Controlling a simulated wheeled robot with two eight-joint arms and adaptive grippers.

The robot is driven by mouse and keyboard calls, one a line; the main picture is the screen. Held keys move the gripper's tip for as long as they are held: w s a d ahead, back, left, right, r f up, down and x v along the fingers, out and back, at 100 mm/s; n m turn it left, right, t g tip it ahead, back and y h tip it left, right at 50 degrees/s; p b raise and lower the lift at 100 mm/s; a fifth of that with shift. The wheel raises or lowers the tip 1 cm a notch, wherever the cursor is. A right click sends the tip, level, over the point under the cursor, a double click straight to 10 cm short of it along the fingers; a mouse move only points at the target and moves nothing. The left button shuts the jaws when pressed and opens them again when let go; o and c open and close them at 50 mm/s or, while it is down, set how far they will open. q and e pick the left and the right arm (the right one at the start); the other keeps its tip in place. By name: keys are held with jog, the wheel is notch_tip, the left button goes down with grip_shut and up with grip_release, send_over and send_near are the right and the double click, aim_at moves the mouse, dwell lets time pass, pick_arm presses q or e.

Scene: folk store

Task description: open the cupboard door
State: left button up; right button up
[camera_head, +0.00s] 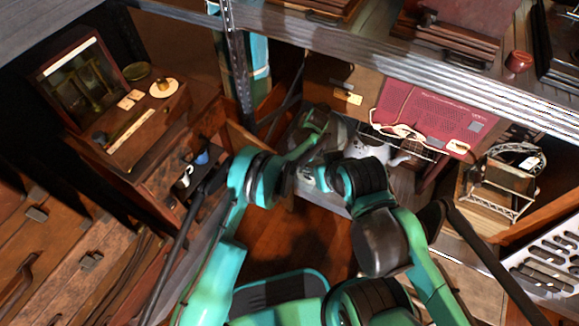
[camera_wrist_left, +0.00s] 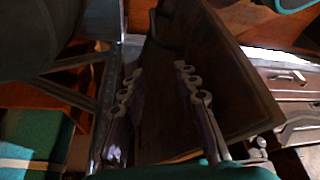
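A dark wooden panel with a raised border, possibly the cupboard door, stands in the left wrist view (camera_wrist_left: 228,75). My left gripper (camera_wrist_left: 157,72) has its two fingers spread apart in front of this panel, with dark wood showing between them. Whether either finger touches the panel is unclear. In the head view, my left gripper (camera_head: 308,145) reaches to the middle, beside the end of my right arm. My right gripper (camera_head: 311,177) is small and partly hidden there, so its fingers cannot be made out. I cannot clearly tell the cupboard door in the head view.
A metal-edged shelf (camera_head: 400,72) crosses above my arms, with an upright post (camera_head: 238,70) at left. A wooden cabinet with a mirror (camera_head: 82,75) stands at left. A red box (camera_head: 425,112) and wire rack (camera_head: 497,190) are at right. Wooden floor (camera_head: 300,240) shows below.

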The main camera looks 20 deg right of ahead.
pick_arm(q)
jog(key=shift+r, duration=0.35)
jog(key=shift+d+r, duration=0.1)
jog(key=shift+d, duration=0.1)
